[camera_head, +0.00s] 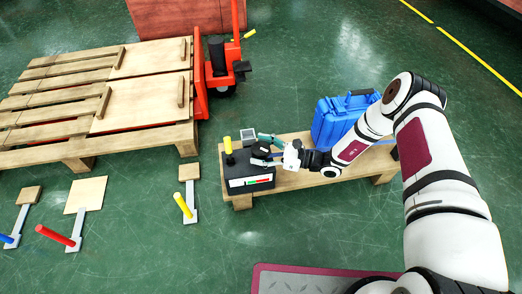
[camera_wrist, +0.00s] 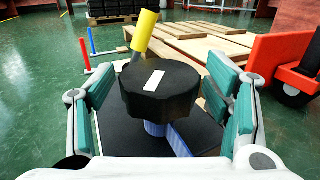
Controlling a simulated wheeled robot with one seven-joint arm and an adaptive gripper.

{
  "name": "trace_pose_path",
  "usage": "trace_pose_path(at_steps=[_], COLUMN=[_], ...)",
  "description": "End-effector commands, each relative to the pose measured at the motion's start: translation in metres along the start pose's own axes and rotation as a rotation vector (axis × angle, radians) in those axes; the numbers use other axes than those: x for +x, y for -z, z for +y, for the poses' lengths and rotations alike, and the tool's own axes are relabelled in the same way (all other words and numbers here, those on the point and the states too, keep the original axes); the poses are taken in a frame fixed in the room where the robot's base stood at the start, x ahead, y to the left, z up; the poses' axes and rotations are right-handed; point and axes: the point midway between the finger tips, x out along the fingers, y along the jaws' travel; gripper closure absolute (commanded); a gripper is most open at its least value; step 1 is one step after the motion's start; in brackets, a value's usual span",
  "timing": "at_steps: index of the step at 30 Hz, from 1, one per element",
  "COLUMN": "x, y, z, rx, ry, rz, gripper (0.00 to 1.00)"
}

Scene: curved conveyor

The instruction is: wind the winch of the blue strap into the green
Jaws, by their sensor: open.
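The winch is a black box (camera_head: 240,172) on the left end of a low wooden bench in the head view. A small strip gauge (camera_head: 258,181) with white, red and green shows on its front; its pointer is too small to read. In the wrist view a black many-sided knob (camera_wrist: 135,95) with a white mark stands above a blue post (camera_wrist: 154,129). A blue strap-like piece (camera_wrist: 178,143) lies beside the post. My gripper (camera_head: 268,147) is open, its teal-padded fingers (camera_wrist: 160,78) on either side of the knob with visible gaps.
A yellow handle (camera_wrist: 145,30) rises just behind the knob. A blue case (camera_head: 335,122) stands on the bench (camera_head: 290,180) to the right. Pallets (camera_head: 100,85), a red pallet jack (camera_head: 215,75) and coloured levers (camera_head: 184,205) are to the left.

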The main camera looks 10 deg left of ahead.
Motion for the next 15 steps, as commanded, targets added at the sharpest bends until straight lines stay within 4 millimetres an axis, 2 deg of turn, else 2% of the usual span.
trace_pose_path(at_steps=[3,9,10,15], x=[-0.0002,-0.0004,-0.0004,-0.0005], y=[-0.0001,-0.0001,-0.0001,-0.0001], z=[-0.0001,-0.0001,-0.0001,0.0], rx=[0.0,0.0,0.0,0.0], ry=[0.0,0.0,0.0,0.003], rz=[0.0,0.0,0.0,0.0], gripper=[0.29,0.74,0.77,0.77])
